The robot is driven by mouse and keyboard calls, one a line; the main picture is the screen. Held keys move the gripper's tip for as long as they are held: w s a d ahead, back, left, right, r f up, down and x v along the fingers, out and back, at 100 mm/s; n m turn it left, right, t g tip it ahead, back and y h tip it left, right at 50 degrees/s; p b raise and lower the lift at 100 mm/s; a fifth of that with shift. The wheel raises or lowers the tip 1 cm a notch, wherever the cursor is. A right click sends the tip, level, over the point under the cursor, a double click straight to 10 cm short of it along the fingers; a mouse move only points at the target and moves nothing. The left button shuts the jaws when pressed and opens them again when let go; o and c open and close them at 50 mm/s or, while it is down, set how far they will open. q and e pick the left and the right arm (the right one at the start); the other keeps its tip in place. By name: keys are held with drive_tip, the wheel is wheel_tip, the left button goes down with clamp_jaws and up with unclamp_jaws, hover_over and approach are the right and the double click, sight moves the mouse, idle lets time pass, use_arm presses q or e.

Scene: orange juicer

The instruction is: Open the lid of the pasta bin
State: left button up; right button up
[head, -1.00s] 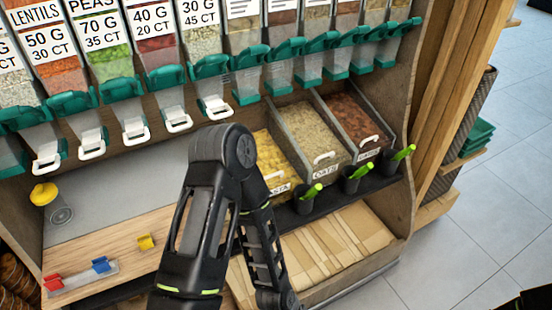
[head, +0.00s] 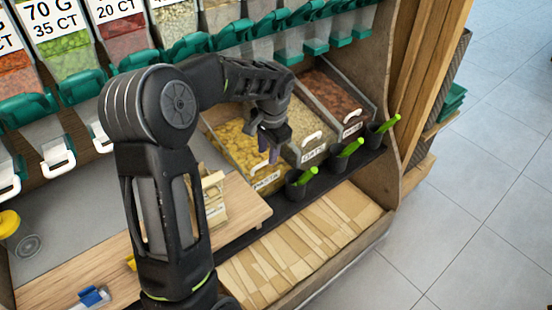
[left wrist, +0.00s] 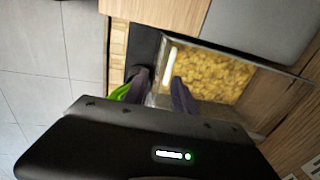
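The pasta bin (head: 232,138) holds yellow pasta and is the leftmost of three bins in the head view. Its transparent lid appears shut. In the left wrist view the pasta bin (left wrist: 222,72) shows its pasta and a white lid handle (left wrist: 169,64) at its front edge. My left gripper (head: 268,155) is over the front of this bin and partly hides it in the head view. In the left wrist view its two fingers (left wrist: 158,92) are apart, with the handle just beyond the gap and nothing gripped. Contact cannot be told. My right gripper is not in view.
The oats bin (head: 300,125) and another bin (head: 335,97) stand to the right. Black cups with green-handled scoops (head: 345,155) line the front ledge. A wooden shelf (head: 240,212) lies nearer, and dispensers (head: 265,35) hang above.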

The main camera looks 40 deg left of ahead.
sight(261, 166)
use_arm(q)
drive_tip(key=shift+a+r+y, duration=0.3)
drive_tip(key=shift+a+r, duration=0.4)
drive_tip(key=shift+r, duration=0.35)
drive_tip(key=shift+x, duration=3.95)
clamp_jaws()
